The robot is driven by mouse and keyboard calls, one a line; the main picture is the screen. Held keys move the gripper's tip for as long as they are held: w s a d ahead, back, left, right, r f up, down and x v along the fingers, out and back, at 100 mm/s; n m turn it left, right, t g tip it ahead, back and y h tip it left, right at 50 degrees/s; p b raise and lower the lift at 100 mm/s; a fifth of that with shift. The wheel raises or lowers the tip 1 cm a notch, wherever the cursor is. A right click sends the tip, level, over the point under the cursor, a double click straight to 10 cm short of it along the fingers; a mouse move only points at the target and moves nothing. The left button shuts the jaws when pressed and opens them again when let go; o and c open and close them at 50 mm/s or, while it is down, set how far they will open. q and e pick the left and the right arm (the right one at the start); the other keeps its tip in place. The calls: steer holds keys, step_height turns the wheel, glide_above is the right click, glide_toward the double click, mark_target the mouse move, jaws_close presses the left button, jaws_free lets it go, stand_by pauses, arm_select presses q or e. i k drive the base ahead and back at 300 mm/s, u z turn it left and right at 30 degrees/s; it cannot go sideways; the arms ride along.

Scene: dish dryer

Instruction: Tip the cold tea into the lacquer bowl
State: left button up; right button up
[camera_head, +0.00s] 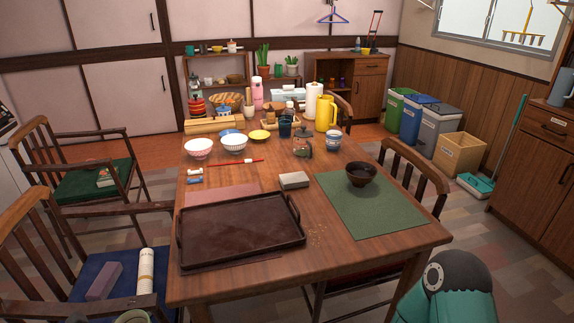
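A dark brown bowl (361,175), which looks like the lacquer bowl, stands upright on the green mat (397,219) at the right of the table. Its inside is too dark to tell the contents. The tea's vessel is not certain. Candidates are a small glass pot (302,145) with a dark lid, a blue and white cup (333,141) and a dark blue tumbler (285,127), all standing further back. I cannot see tea in any of them.
A dark tray (240,256) fills the table's near left. A grey block (294,180) lies between tray and mat. A yellow jug (326,113) stands at the back. Chairs flank the table.

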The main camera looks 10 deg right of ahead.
mark_target(361, 173)
steer(key=z, duration=0.1)
steer(key=k, duration=1.2)
steer(key=z, duration=1.15)
steer(key=i, duration=1.3)
steer(key=u, duration=0.05)
